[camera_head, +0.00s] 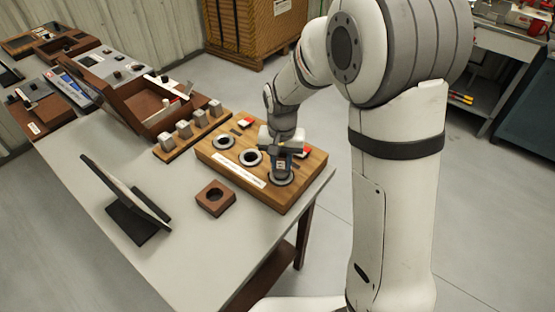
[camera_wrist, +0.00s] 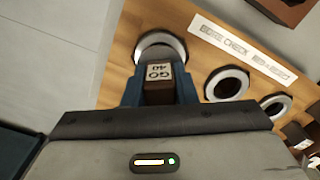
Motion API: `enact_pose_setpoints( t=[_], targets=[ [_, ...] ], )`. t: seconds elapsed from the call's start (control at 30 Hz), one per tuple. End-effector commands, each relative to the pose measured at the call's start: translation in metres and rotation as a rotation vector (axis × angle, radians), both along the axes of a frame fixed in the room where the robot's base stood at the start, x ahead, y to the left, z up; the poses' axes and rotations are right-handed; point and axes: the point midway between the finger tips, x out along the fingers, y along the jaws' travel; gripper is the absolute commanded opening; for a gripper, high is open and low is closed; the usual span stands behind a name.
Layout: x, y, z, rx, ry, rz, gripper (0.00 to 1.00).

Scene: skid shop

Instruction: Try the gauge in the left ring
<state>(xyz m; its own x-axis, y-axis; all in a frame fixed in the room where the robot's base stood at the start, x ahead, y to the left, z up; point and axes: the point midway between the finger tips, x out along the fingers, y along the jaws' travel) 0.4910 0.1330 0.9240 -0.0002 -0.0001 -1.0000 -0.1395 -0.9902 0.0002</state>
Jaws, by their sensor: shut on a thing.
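My gripper (camera_head: 282,155) is shut on a dark gauge with a white label reading "GO 40" (camera_wrist: 159,72). The blue fingers (camera_wrist: 159,92) hold it from both sides. The gauge is at the end ring of a wooden block (camera_head: 213,157), the rightmost ring (camera_head: 279,179) in the head view and the leftmost ring (camera_wrist: 160,42) in the wrist view. The near part of that ring is hidden by the gauge, so I cannot tell how far the gauge is inside it. The middle ring (camera_head: 251,158) and far ring (camera_head: 223,142) stand empty.
A rack (camera_head: 170,153) with several grey pieces stands behind the block. A brown holed block (camera_head: 215,198) and a tilted tablet (camera_head: 125,195) are in front. Red-and-white items (camera_head: 303,151) sit on the wooden block.

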Motion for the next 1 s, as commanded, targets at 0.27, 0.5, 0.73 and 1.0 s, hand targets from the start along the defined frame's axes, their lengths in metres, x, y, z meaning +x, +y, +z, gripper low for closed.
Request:
enact_pose_setpoints(
  t=[0.27,0.5,0.73,1.0],
  targets=[
    [0.0,0.0,-0.004,0.0,-0.001,0.0,0.0],
    [0.0,0.0,-0.008,0.0,-0.001,0.0,0.0],
    [0.0,0.0,-0.011,0.0,-0.001,0.0,0.0],
    [0.0,0.0,-0.015,0.0,-0.001,-0.001,0.0]
  ],
)
